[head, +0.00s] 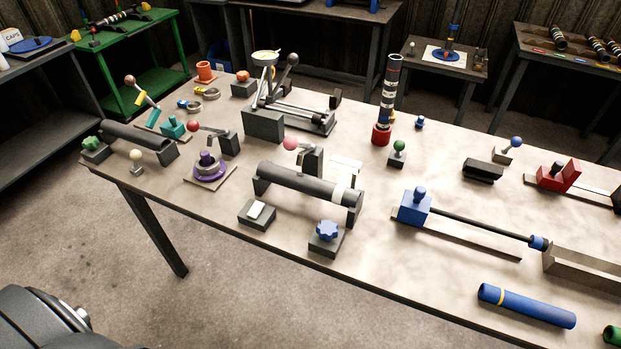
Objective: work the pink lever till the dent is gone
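The pink lever has a round pink knob (290,143) on a short arm that runs to a dark upright block (312,160). It stands just behind a dark grey tube (296,183) lying level in a dark cradle. The tube has a pale band near its right end. I cannot make out a dent on the tube at this size. Neither of my grippers is in view.
A red-knobbed lever (193,126) stands to the left. A blue star knob (327,230) and a white-topped block (256,212) sit in front of the tube. A blue rod fixture (414,206) and a loose blue tube (526,305) lie to the right.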

